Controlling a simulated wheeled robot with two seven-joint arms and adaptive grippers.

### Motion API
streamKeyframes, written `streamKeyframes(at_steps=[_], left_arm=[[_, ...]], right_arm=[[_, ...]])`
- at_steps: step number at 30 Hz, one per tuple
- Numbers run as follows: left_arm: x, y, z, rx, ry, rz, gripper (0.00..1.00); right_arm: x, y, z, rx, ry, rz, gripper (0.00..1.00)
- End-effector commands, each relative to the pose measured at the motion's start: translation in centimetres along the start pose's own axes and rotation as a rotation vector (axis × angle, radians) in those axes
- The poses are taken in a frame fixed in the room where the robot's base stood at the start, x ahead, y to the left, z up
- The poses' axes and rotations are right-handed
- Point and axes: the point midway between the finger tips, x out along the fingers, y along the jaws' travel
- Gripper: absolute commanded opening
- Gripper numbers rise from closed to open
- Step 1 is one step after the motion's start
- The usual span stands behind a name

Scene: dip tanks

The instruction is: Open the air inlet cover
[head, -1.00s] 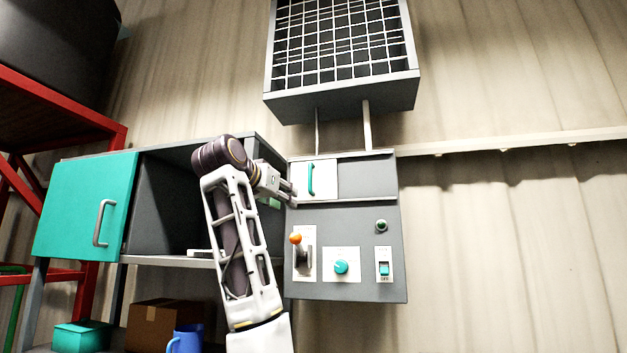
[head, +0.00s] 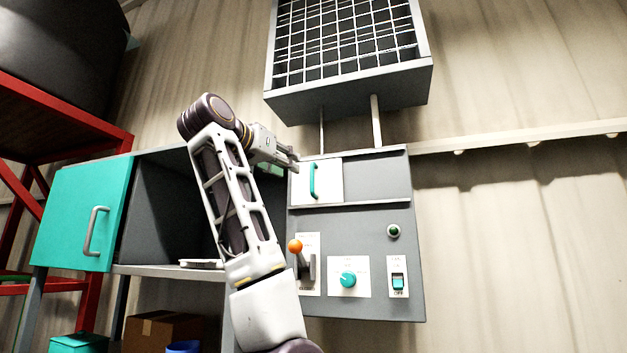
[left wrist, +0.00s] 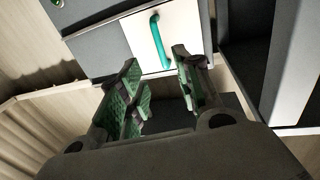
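A white cover panel (head: 328,184) with an upright teal handle (head: 313,180) sits at the upper left of the grey control box; I take it to be the air inlet cover. It covers the left part of a recessed strip. My left gripper (head: 294,160) is just left of the panel, near its top corner. In the left wrist view the gripper (left wrist: 162,86) is open and empty, its green-padded fingers apart. The teal handle (left wrist: 161,42) shows beyond the fingertips, apart from them, and the white panel (left wrist: 140,38) lies behind it. My right gripper is not in view.
The control box carries an orange-knobbed lever (head: 295,246), a teal dial (head: 348,279), a switch (head: 398,283) and a green button (head: 393,231). A barred grey unit (head: 350,88) hangs above. An open cabinet with a teal door (head: 80,215) stands left.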

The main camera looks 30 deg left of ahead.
Motion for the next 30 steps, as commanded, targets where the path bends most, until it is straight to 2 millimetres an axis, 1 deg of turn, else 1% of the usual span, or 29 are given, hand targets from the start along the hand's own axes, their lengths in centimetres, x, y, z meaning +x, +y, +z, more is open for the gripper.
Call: streamKeyframes(at_steps=[3, 8, 14, 30], left_arm=[[0.0, 0.0, 0.0, 0.0, 0.0, 0.0, 0.34], [0.3, 0.0, 0.0, 0.0, -0.001, 0.0, 0.34], [1.6, 0.1, -0.1, 0.0, -0.002, 0.001, 0.34], [8.1, 0.1, -0.1, 0.0, -0.003, 0.001, 0.34]], right_arm=[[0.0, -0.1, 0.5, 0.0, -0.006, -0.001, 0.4], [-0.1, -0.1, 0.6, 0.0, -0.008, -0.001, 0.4], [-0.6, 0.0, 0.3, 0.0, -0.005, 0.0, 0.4], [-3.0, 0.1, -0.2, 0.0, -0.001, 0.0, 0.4]])
